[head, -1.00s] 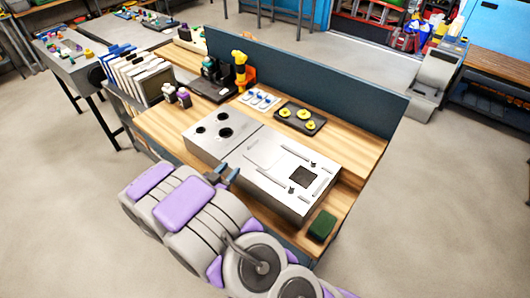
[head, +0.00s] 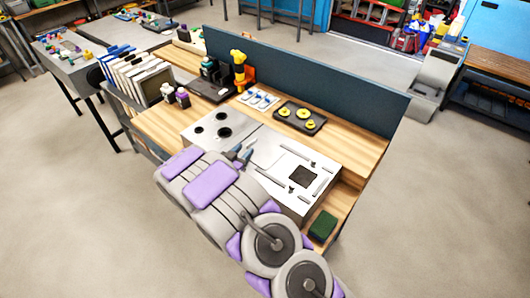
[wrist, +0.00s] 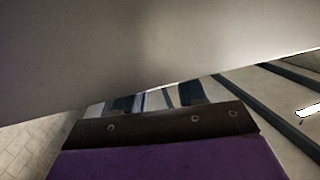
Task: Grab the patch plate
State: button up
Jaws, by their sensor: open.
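A long metal duct box (head: 215,128) lies on the wooden bench in the head view. A flat pale rectangular panel (head: 268,152) on the middle of its top may be the patch plate; I cannot tell for sure. My gripper (head: 240,151) is open, with its dark fingertips over the box top at the panel's left. Whether they touch is unclear. My arm hides the box's near side. In the wrist view, a large grey surface (wrist: 150,60) fills the upper part, close to the lens and unidentified.
Round holes (head: 224,132) are at the box's left, a square dark opening (head: 303,176) at its right. A dark tray with yellow discs (head: 300,117) and blue-white parts (head: 258,98) lie behind. A green block (head: 323,226) sits front right. A blue-grey panel (head: 320,83) closes the back.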

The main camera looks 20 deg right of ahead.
aim_at(248, 146)
jog(key=shift+w+f, duration=0.3)
jog(key=shift+w, duration=0.55)
jog(key=shift+w+d+b, duration=0.15)
jog(key=shift+w+b, duration=0.15)
jog(key=shift+w+d+f, duration=0.1)
jog(key=shift+w+d, duration=0.05)
jog(key=shift+d, duration=1.05)
jog(key=c, duration=0.3)
jog(key=shift+a, duration=0.9)
grip_shut()
jog(key=shift+d, duration=0.55)
